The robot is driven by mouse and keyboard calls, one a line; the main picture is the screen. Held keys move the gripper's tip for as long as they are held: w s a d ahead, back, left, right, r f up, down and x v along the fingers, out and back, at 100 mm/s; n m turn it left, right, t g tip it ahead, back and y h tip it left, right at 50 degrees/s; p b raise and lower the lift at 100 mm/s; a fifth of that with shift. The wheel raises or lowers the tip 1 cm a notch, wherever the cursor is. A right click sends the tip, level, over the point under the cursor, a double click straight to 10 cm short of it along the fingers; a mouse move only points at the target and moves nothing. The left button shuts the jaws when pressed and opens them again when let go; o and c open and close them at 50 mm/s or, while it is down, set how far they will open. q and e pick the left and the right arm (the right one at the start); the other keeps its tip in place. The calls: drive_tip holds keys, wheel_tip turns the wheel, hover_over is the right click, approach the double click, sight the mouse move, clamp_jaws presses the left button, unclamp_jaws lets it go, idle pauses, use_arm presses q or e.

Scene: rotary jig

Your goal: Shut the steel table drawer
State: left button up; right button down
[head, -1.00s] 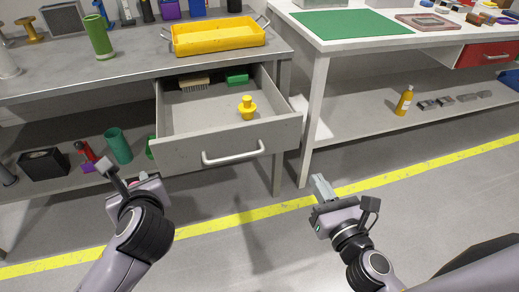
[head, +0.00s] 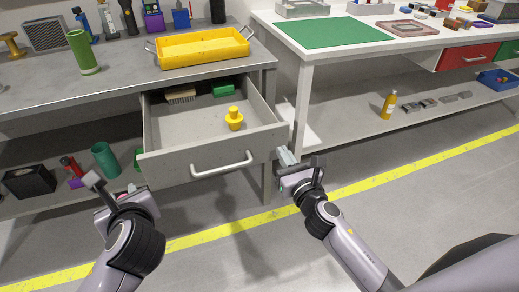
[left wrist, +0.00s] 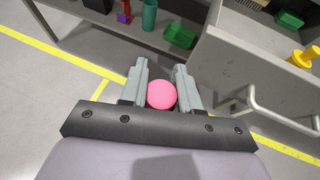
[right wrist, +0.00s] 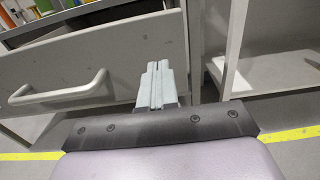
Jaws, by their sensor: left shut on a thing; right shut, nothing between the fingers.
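The steel table drawer (head: 180,165) is pulled out, with its bar handle (head: 222,164) across the front. It holds a yellow knob-shaped piece (head: 234,119), a brush (head: 181,96) and a green block (head: 224,90). My right gripper (head: 286,158) is shut and empty, near the right end of the drawer front; in the right wrist view its closed fingers (right wrist: 157,85) point at the drawer front, right of the handle. Contact cannot be told. My left gripper (head: 100,190) is left of the drawer, shut on a pink ball (left wrist: 161,95).
A yellow tray (head: 205,48) and a green cylinder (head: 83,52) stand on the steel table (head: 110,83). The white table (head: 300,72) is at right. The lower shelf holds a green cup (head: 105,160) and a black box (head: 29,181). The floor in front is clear.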

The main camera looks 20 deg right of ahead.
drive_tip(key=shift+w, duration=0.95)
